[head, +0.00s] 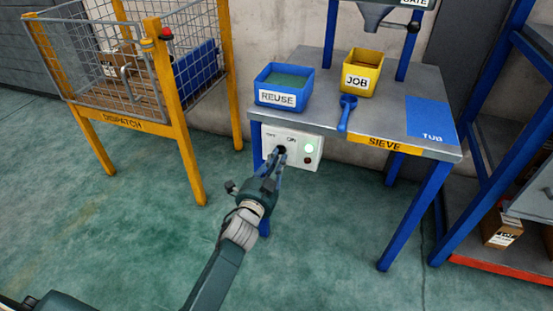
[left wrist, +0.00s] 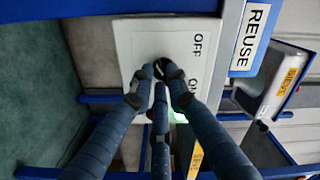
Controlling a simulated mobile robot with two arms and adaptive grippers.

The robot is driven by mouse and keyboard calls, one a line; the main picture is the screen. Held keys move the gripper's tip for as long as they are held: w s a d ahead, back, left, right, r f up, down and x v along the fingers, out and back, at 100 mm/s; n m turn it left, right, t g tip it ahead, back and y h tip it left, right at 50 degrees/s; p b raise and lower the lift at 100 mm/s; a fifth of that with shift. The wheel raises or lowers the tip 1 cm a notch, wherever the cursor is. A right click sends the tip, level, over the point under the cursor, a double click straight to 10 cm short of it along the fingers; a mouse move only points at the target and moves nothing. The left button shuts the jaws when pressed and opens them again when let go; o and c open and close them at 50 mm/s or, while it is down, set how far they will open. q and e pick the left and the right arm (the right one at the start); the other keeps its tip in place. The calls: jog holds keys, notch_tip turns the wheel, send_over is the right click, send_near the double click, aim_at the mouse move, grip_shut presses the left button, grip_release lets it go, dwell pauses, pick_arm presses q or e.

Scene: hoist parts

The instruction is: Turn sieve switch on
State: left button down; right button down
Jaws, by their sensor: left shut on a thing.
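The sieve switch box (head: 314,139) is a pale panel on the front of the sieve table, under its top edge. It bears OFF and ON labels and a dark round knob (head: 281,149). A lamp (head: 309,148) on its right side glows pale green; a dark reddish lamp sits below it. My left gripper (head: 279,156) is at the panel, shut on the knob. The left wrist view shows its fingers (left wrist: 162,75) around the dark knob (left wrist: 159,63) on the panel (left wrist: 137,36), with a green glow partly behind a finger. The fingers hide the knob's exact pointing. My right gripper is not in view.
On the sieve table (head: 310,62) stand a blue REUSE tub (head: 277,98), a yellow JOB tub (head: 362,82) and a blue scoop (head: 345,113). A yellow-framed DISPATCH cage (head: 133,124) stands left; a blue rack (head: 490,150) stands right. The floor in front is clear.

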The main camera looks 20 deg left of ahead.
pick_arm(q)
jog(key=shift+f, duration=0.1)
dwell(0.3)
jog(key=c, duration=1.7)
grip_release()
jog(key=s, duration=1.2)
jog(key=shift+a, duration=0.25)
